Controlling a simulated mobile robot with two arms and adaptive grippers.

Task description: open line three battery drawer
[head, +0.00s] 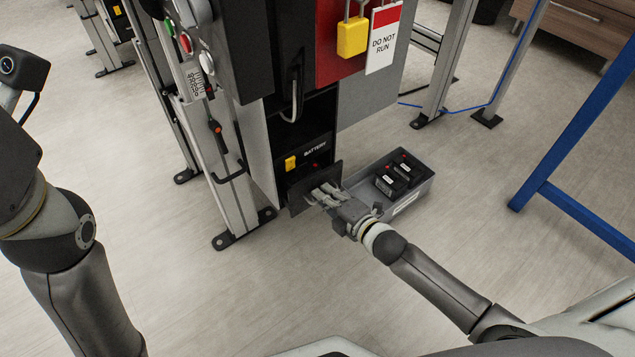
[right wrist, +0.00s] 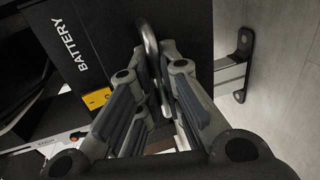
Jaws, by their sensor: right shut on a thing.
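The battery drawer's dark front (head: 297,201) is low on the black cabinet, under a panel labelled BATTERY (head: 315,149) with a yellow latch-like piece (head: 290,163). The drawer front appears to stand out from the cabinet face, and a small red spot shows just above it. My right gripper (head: 322,194) is at the drawer front, its fingers shut on the handle. In the right wrist view, the curved metal handle (right wrist: 150,52) passes between the fingers, beside the BATTERY panel (right wrist: 70,45). My left arm shows at the left, but its gripper is out of view.
A grey bin (head: 407,204) with black, red-topped batteries (head: 391,181) stands on the floor right of the drawer. A yellow padlock (head: 352,37) and a DO NOT RUN tag (head: 383,40) hang above. A blue frame (head: 575,120) stands at right. Floor in front is clear.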

